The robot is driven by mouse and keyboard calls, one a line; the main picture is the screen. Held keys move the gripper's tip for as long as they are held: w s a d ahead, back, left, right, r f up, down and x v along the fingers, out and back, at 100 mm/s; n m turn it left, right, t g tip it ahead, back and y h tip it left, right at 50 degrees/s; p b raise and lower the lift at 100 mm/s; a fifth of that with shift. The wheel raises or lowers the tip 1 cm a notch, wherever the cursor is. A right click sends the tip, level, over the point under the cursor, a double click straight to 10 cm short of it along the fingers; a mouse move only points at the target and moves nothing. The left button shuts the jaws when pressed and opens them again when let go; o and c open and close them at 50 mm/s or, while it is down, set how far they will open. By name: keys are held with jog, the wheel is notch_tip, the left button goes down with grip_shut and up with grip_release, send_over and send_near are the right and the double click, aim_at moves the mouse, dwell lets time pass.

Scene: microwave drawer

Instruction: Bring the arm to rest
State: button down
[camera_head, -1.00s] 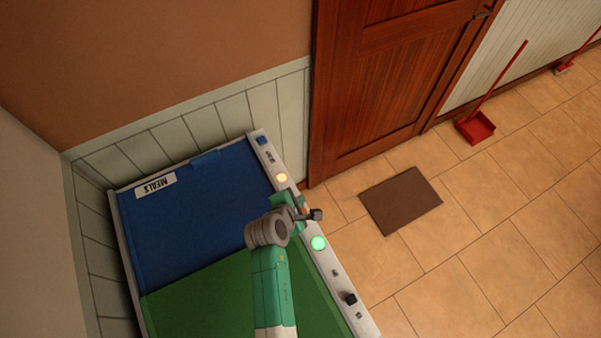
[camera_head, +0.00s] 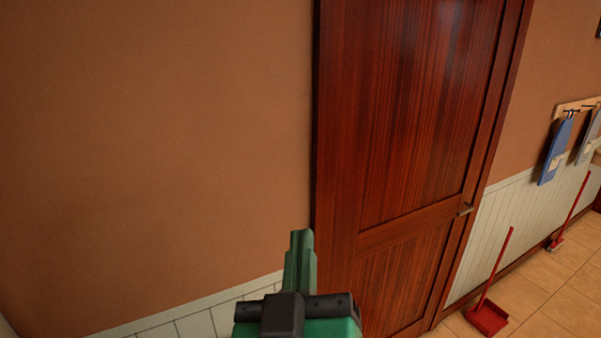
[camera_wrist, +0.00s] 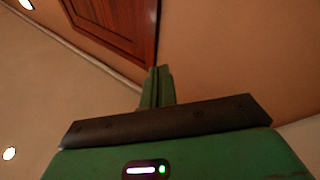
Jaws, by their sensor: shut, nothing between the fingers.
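My gripper (camera_head: 301,240) is green with a dark crossbar and stands at the bottom middle of the head view, fingers pointing up. Its two fingers are together with nothing between them. Behind it are the brown wall and the left edge of the wooden door, and it looks apart from both. In the wrist view my gripper (camera_wrist: 158,72) also shows its fingers closed, raised toward the ceiling and the upper part of the door. The rest of my arm is out of view.
The dark red wooden door (camera_head: 400,130) is shut. A red dustpan (camera_head: 489,318) stands on the tiled floor at the lower right. Blue and grey cloths or aprons hang from a wall rack (camera_head: 576,108) at the right. The space around my gripper looks clear.

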jog(key=s+r+m+t+y+p, duration=0.1)
jog(key=s+r+m+t+p, duration=0.2)
jog(key=s+r, duration=0.85)
notch_tip(320, 180, up, 12)
jog(key=w+p, duration=0.2)
jog(key=p, duration=0.8)
jog(key=shift+a+y+p, duration=0.2)
jog(key=shift+y+p, duration=0.1)
jog(key=shift+p, duration=0.1)
jog(key=shift+f, duration=0.15)
